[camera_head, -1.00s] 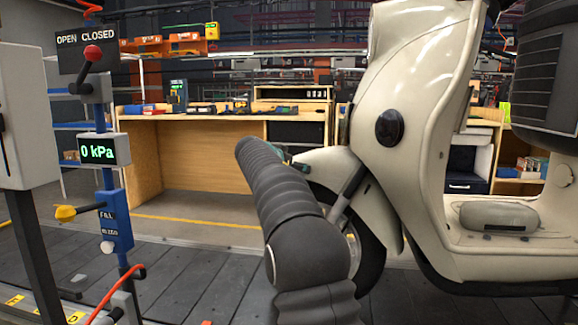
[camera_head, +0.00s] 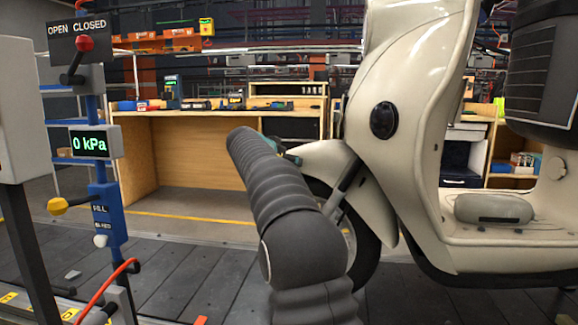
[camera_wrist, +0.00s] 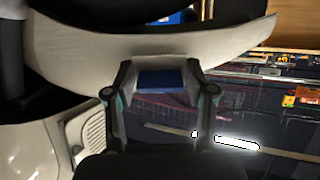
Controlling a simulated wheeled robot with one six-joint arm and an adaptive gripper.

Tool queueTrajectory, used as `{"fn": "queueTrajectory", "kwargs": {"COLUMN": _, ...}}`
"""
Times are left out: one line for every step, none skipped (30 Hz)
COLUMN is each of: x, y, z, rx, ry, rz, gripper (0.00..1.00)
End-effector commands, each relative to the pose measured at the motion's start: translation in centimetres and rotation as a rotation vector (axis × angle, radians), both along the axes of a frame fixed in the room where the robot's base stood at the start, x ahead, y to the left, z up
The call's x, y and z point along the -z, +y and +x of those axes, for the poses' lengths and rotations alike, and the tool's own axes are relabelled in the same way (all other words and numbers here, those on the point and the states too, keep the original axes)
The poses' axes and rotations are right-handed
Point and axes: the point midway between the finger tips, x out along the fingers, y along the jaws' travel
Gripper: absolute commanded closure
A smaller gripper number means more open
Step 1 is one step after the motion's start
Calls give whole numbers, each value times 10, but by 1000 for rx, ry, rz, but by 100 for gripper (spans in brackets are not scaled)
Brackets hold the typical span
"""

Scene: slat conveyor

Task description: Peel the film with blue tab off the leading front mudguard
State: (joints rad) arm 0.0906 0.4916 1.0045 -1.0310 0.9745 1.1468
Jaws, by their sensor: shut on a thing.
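The cream front mudguard (camera_head: 322,158) of the scooter arches over the front wheel in the head view. In the wrist view the mudguard (camera_wrist: 150,46) crosses the top as a curved pale band. The blue tab (camera_wrist: 162,80) is at its edge, between the two fingers of my gripper (camera_wrist: 162,76). My gripper is shut on the tab. The clear film cannot be told apart from the mudguard's surface. In the head view my arm hides most of the gripper; a teal bit of it (camera_head: 274,146) shows beside the mudguard.
The scooter's cream body (camera_head: 405,90) stands close on the right. A post with a 0 kPa display (camera_head: 90,143), levers and a red hose (camera_head: 105,290) stands at left. A wooden workbench (camera_head: 200,150) is behind. Dark slat flooring (camera_head: 190,280) lies between.

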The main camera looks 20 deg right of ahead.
Motion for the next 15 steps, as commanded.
{"fn": "queueTrajectory", "kwargs": {"x": 0, "y": 3, "z": -4, "rx": 0, "ry": -2, "rz": 0, "gripper": 77}}
{"fn": "queueTrajectory", "kwargs": {"x": -1, "y": 5, "z": -6, "rx": 0, "ry": -2, "rz": 0, "gripper": 77}}
{"fn": "queueTrajectory", "kwargs": {"x": -2, "y": 7, "z": -8, "rx": 0, "ry": -2, "rz": 1, "gripper": 77}}
{"fn": "queueTrajectory", "kwargs": {"x": -4, "y": 8, "z": -10, "rx": 0, "ry": -2, "rz": 0, "gripper": 77}}
{"fn": "queueTrajectory", "kwargs": {"x": -5, "y": 10, "z": -11, "rx": -1, "ry": -3, "rz": 1, "gripper": 77}}
{"fn": "queueTrajectory", "kwargs": {"x": -6, "y": 12, "z": -14, "rx": -1, "ry": -3, "rz": 1, "gripper": 77}}
{"fn": "queueTrajectory", "kwargs": {"x": -7, "y": 13, "z": -16, "rx": -1, "ry": -3, "rz": 1, "gripper": 77}}
{"fn": "queueTrajectory", "kwargs": {"x": -8, "y": 15, "z": -18, "rx": -1, "ry": -2, "rz": 0, "gripper": 77}}
{"fn": "queueTrajectory", "kwargs": {"x": -9, "y": 16, "z": -20, "rx": -1, "ry": -1, "rz": 1, "gripper": 77}}
{"fn": "queueTrajectory", "kwargs": {"x": -10, "y": 18, "z": -22, "rx": 0, "ry": -1, "rz": 1, "gripper": 77}}
{"fn": "queueTrajectory", "kwargs": {"x": -11, "y": 19, "z": -24, "rx": -1, "ry": -1, "rz": 1, "gripper": 77}}
{"fn": "queueTrajectory", "kwargs": {"x": -13, "y": 22, "z": -26, "rx": -1, "ry": -1, "rz": 1, "gripper": 77}}
{"fn": "queueTrajectory", "kwargs": {"x": -14, "y": 23, "z": -28, "rx": -1, "ry": -2, "rz": 0, "gripper": 77}}
{"fn": "queueTrajectory", "kwargs": {"x": -15, "y": 25, "z": -30, "rx": -1, "ry": -2, "rz": 0, "gripper": 77}}
{"fn": "queueTrajectory", "kwargs": {"x": -16, "y": 27, "z": -32, "rx": -1, "ry": -2, "rz": 0, "gripper": 77}}
